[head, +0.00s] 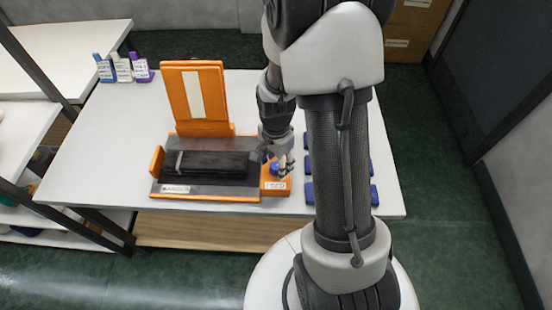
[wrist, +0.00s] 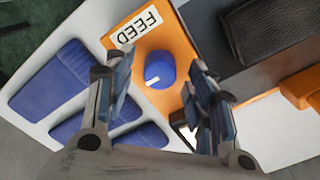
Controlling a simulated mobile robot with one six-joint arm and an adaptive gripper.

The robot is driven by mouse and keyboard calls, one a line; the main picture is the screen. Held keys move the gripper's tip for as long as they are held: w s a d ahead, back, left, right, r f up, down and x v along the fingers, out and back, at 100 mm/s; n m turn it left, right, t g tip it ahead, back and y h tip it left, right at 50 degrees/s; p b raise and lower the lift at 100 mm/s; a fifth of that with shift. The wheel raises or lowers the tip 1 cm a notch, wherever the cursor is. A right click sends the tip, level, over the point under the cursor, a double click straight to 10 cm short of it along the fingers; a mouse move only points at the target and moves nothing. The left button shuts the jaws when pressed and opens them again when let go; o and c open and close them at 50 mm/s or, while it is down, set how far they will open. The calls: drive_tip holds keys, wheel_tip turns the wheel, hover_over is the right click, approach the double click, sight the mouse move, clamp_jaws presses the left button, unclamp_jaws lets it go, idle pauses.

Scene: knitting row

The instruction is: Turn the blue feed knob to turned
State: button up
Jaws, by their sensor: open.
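The blue feed knob (wrist: 160,70) is round with a white pointer line and sits on an orange block (wrist: 185,47) beside a white FEED label (wrist: 140,25). In the wrist view my gripper (wrist: 160,85) is open, with one finger on each side of the knob and a gap to it. In the head view my gripper (head: 280,168) is over the orange block at the right end of the machine (head: 210,196), and the knob (head: 274,168) is partly hidden by the fingers. Whether the fingertips are at the knob's height is hard to tell.
An orange upright panel (head: 198,98) stands behind the machine's dark bed (head: 212,164). Several blue pads (head: 374,194) lie right of the machine, partly behind my arm. Three small bottles (head: 122,69) stand at the table's back left. The white table's (head: 100,150) left side is clear.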

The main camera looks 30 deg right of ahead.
sight(276, 165)
wheel_tip(276, 165, up, 12)
idle(0.4)
idle(0.4)
